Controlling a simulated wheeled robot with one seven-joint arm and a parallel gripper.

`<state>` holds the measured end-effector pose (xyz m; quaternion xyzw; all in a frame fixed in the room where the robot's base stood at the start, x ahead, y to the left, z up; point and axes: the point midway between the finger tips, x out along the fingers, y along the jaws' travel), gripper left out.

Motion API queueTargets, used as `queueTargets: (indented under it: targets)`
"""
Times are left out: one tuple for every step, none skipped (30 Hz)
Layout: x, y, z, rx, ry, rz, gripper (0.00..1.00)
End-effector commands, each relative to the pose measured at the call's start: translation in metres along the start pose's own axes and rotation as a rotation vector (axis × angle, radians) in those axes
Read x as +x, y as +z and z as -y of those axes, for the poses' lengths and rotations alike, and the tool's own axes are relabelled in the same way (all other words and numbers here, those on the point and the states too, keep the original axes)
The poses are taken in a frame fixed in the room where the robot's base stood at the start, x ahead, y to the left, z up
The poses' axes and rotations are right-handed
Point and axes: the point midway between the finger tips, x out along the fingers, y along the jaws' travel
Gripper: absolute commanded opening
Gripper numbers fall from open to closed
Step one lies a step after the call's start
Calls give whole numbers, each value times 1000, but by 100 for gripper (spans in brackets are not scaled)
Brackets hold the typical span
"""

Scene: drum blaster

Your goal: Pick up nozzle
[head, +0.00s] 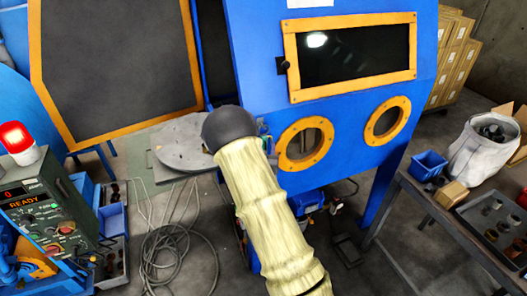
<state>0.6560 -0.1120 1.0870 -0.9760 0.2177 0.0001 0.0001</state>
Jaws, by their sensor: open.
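I cannot make out a nozzle for sure in the head view. Small dark round parts stand in a dark tray (468,222) on the right-hand table, too small to tell whether one is a nozzle. My arm, in a pale sleeve with a dark rounded joint, reaches up the middle of the picture in front of the blue blast cabinet (345,130). My gripper cannot be made out; the arm's far end is hidden behind the dark joint and sleeve.
The cabinet has a dark window (355,52) and two orange-rimmed portholes. A grey round turntable (183,143) stands left of my arm. A coiled hose (180,255) lies on the floor. A control box (50,215) with a red lamp is at left.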

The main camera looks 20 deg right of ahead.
Motion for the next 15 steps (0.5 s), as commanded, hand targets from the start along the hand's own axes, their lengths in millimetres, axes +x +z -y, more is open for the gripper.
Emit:
queueTargets:
  targets:
    - [0, 0, 0, 0, 0, 0, 51]
    - [0, 0, 0, 0, 0, 0, 51]
    - [0, 0, 0, 0, 0, 0, 51]
    - [0, 0, 0, 0, 0, 0, 45]
    - [0, 0, 0, 0, 0, 0, 39]
    - [0, 0, 0, 0, 0, 0, 31]
    - [0, 0, 0, 0, 0, 0, 25]
    - [0, 0, 0, 0, 0, 0, 19]
    - [0, 0, 0, 0, 0, 0, 11]
    - [0, 0, 0, 0, 0, 0, 5]
    - [0, 0, 0, 0, 0, 0, 0]
    - [0, -1, 0, 0, 0, -1, 0]
    - [0, -1, 0, 0, 0, -1, 0]
    - [0, -1, 0, 0, 0, -1, 0]
    - [0, -1, 0, 0, 0, -1, 0]
